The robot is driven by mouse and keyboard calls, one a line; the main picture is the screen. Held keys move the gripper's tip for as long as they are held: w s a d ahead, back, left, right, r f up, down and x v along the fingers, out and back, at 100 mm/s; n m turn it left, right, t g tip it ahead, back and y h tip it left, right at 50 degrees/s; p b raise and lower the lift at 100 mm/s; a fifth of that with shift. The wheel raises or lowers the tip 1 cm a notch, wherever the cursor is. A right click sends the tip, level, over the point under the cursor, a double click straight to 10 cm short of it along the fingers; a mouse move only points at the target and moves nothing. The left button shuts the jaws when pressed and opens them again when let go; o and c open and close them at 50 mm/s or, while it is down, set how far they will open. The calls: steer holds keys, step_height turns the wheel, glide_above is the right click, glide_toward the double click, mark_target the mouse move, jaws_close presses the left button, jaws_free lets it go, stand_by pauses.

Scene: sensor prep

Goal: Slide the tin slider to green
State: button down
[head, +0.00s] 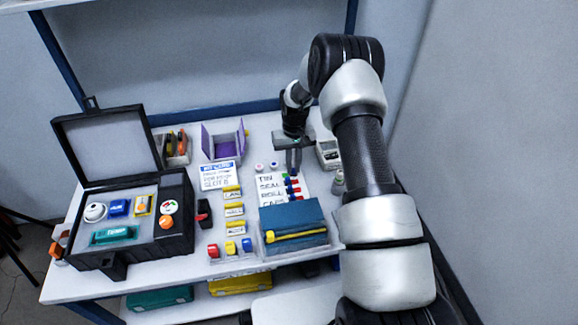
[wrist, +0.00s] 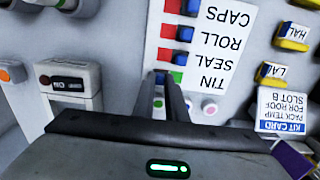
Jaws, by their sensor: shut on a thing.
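The white label sheet (wrist: 215,50) lists TIN, SEAL, ROLL and CAPS and appears upside down in the wrist view. The tin slider's blue knob (wrist: 160,77) is at the TIN row, with green track showing to its right and the fingers partly covering it. My gripper (wrist: 168,84) is shut on this slider. In the head view my gripper (head: 294,158) points down at the top of the sheet (head: 266,186). The seal slider (wrist: 181,57), roll slider (wrist: 185,33) and caps slider (wrist: 192,7) show blue knobs with red to their left.
A grey device (wrist: 69,85) stands beside the sheet. A blue box (head: 293,220) lies in front of the sheet. An open black case (head: 170,235) is at the left. A purple bin (head: 222,145) stands at the back. Pale round pieces (wrist: 209,107) lie near the fingers.

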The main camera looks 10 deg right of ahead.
steer(key=shift+d, duration=0.3)
steer(key=c, duration=1.8)
jaws_free()
steer(key=shift+o, duration=0.2)
step_height(320, 180, up, 18)
steer(key=p, duration=0.3)
steer(key=shift+f, duration=0.25)
